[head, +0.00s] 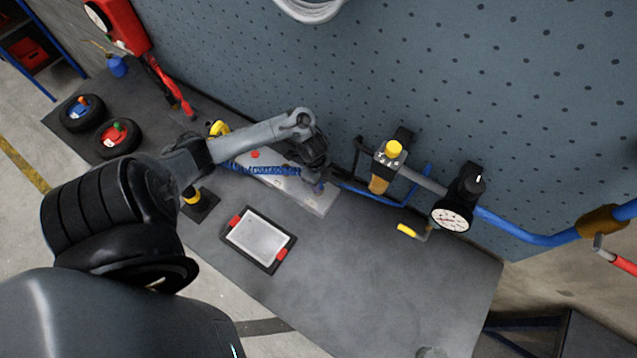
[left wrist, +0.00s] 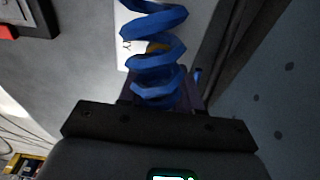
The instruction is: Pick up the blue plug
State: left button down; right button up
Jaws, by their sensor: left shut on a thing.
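My left gripper (head: 318,186) points down over the right part of a pale metal plate on the bench. It is shut on the blue plug (head: 319,189), of which only a small dark blue bit shows at the fingertips. A blue coiled line (head: 262,170) runs left from the gripper over the plate. In the left wrist view the coil (left wrist: 155,50) rises just beyond the dark gripper bar, and a blue-purple piece (left wrist: 192,98) shows behind that bar. The fingers hide most of the plug. I cannot tell whether it touches the plate. My right gripper is not in view.
A framed tray with red corners (head: 258,240) lies in front of the plate. A yellow-topped fitting (head: 393,150) and a round gauge (head: 452,217) stand right on the blue pipe. Two black wheels (head: 83,113) lie at the left. The bench's right front (head: 400,290) is clear.

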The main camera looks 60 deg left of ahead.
pick_arm(q)
notch_tip(320, 180, up, 10)
jog(key=shift+f+p, duration=0.1)
jog(key=shift+p, duration=1.1)
jog(key=shift+r+p, duration=0.75)
jog(key=shift+r, duration=0.2)
notch_tip(320, 180, up, 3)
jog(key=p, duration=0.3)
